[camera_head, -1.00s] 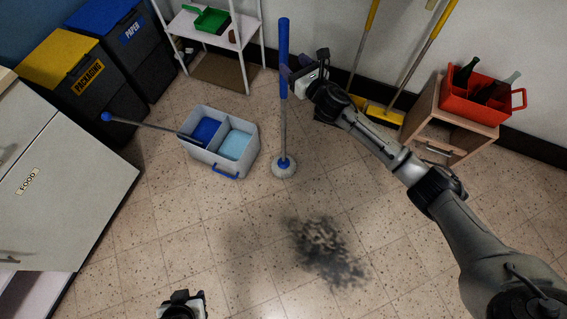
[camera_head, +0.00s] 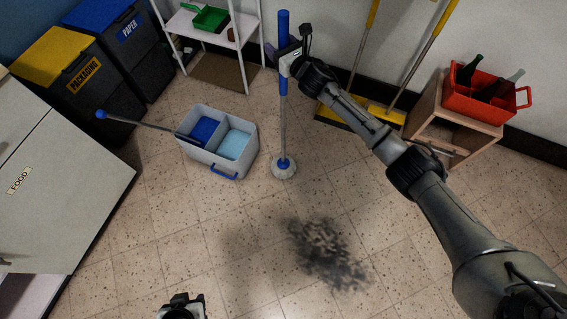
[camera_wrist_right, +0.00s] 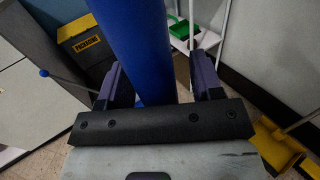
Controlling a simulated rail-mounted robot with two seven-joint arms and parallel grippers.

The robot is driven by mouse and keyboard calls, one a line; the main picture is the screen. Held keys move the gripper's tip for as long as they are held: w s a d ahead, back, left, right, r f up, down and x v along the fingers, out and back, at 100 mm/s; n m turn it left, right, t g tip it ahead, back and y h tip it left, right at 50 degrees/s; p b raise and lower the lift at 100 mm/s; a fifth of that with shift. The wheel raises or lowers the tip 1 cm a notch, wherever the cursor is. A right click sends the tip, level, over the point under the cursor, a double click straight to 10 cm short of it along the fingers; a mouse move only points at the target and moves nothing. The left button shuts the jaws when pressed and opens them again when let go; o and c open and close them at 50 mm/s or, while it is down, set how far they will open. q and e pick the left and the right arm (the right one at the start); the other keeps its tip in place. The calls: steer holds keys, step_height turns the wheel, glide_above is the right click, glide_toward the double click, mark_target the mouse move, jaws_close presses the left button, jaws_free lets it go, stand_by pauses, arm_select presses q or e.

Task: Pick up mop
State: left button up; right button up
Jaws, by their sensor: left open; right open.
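The mop (camera_head: 284,105) stands upright on the floor, with a blue upper handle, a grey lower pole and a round white head. My right gripper (camera_head: 284,56) is at the blue handle, high on the mop. In the right wrist view the blue handle (camera_wrist_right: 137,45) passes between the two open fingers of the right gripper (camera_wrist_right: 158,80), nearer the left finger. I cannot tell whether that finger touches it. My left gripper (camera_head: 183,304) is at the bottom edge of the head view, over the floor, far from the mop.
A grey two-part bucket (camera_head: 218,143) with a second blue-tipped stick stands left of the mop. A dark dirt patch (camera_head: 328,253) lies in front on the floor. A white shelf (camera_head: 258,55), yellow brooms (camera_head: 385,114) and a wooden cabinet (camera_head: 455,125) with a red crate (camera_head: 487,100) stand behind.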

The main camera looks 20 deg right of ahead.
steer(key=c, duration=1)
steer(key=shift+r, duration=0.1)
steer(key=shift+c, duration=0.4)
steer(key=shift+r, duration=0.1)
